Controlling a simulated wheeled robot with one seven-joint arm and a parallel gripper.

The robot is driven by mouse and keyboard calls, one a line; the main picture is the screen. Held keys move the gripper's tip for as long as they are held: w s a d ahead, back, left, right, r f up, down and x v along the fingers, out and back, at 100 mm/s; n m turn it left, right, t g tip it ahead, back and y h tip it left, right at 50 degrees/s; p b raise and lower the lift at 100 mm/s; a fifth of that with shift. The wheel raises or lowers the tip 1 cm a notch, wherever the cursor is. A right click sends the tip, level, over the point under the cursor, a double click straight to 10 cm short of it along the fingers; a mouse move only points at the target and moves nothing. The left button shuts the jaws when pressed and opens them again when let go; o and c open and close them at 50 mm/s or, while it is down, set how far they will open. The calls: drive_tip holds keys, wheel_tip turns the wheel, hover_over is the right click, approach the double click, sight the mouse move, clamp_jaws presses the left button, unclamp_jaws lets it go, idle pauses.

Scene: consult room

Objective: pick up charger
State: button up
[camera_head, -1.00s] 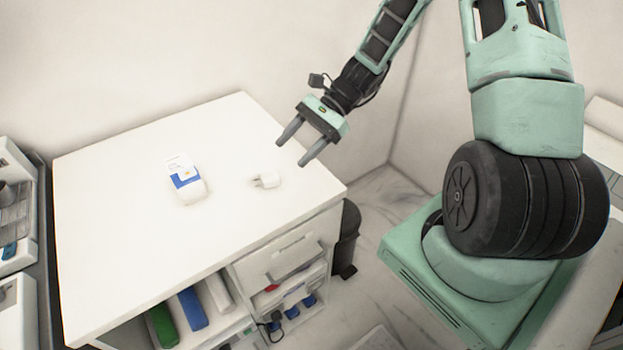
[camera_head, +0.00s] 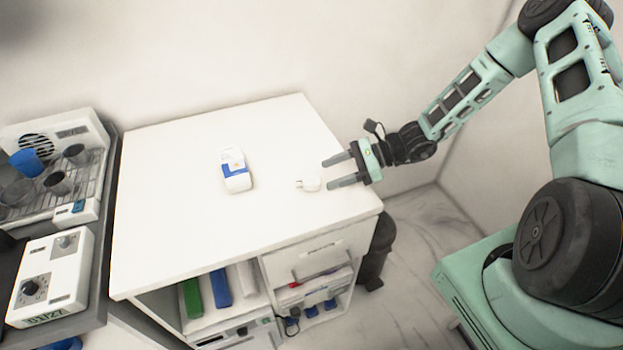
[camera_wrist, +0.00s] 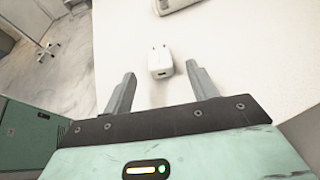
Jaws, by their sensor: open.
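The charger (camera_head: 309,184) is a small white plug block lying on the white cabinet top (camera_head: 180,240), near its right side. In the wrist view the charger (camera_wrist: 160,63) lies ahead of my fingertips, roughly centred between them, with its prongs pointing away from me. My gripper (camera_head: 326,174) is open and empty. It reaches in from the right, its fingers pointing left toward the charger. The gripper (camera_wrist: 161,77) also shows in the wrist view with both fingers apart. Whether the fingertips overlap the charger's near end cannot be told exactly.
A counter with devices (camera_head: 50,275) is at the left. A dark bin (camera_head: 377,250) stands right of the cabinet. The cabinet top is otherwise clear.

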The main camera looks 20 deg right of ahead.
sight(315, 180)
drive_tip(key=shift+p+x, duration=1.3)
drive_tip(key=shift+x, duration=1.55)
drive_tip(key=c, duration=1.1)
